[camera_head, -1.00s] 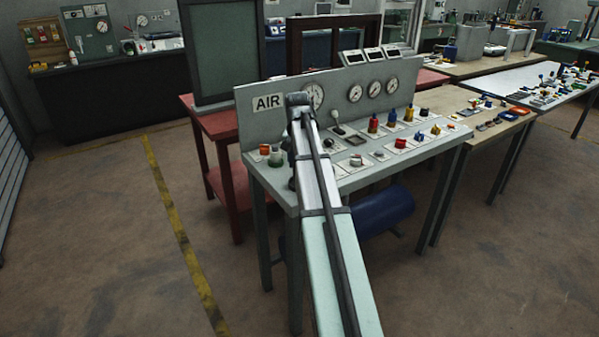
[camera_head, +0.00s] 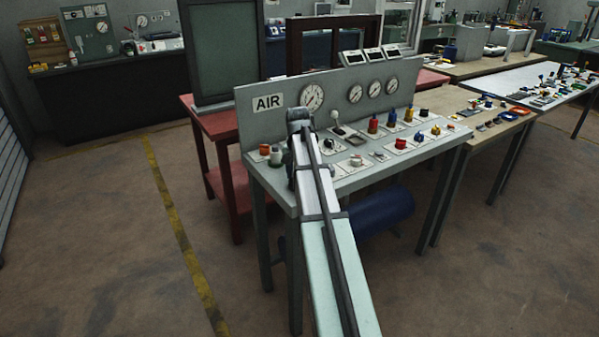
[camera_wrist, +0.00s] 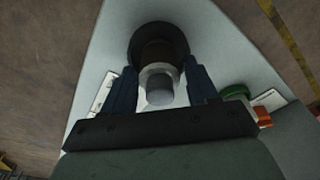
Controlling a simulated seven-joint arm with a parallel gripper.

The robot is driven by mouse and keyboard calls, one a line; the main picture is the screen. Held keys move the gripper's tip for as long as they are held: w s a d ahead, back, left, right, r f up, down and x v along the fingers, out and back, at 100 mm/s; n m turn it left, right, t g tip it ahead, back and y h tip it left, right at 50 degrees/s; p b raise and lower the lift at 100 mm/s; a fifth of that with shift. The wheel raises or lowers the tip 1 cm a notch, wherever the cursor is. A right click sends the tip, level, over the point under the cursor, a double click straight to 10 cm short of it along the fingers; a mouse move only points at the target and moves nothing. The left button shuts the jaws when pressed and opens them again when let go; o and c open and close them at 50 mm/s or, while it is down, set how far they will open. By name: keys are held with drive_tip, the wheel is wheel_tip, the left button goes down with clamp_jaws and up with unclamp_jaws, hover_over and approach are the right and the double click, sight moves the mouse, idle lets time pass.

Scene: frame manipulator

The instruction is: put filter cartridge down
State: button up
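In the wrist view, a round part, probably the filter cartridge (camera_wrist: 160,88), shows end-on as a grey cylinder with a light ring and a dark brown body. Beyond it is a wider black round piece (camera_wrist: 158,27); I cannot tell whether it belongs to the cartridge or the bench. My gripper (camera_wrist: 162,64) has one dark blue finger on each side of the dark body. I cannot tell whether the fingertips touch it. In the head view my arm's wrist is over the left part of the grey AIR bench (camera_head: 385,182) and hides the fingers and the cartridge.
The bench carries a back panel with gauges (camera_head: 312,97), an orange knob (camera_head: 264,149) and several coloured valves and buttons toward the right. A red table (camera_head: 217,126) stands behind left. A wooden-topped table (camera_head: 460,105) stands at the right. The floor at left is clear.

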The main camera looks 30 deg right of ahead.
drive_tip(key=shift+o, duration=1)
drive_tip(key=shift+r, duration=0.15)
wheel_tip(320, 180, up, 12)
drive_tip(key=s+a, duration=0.1)
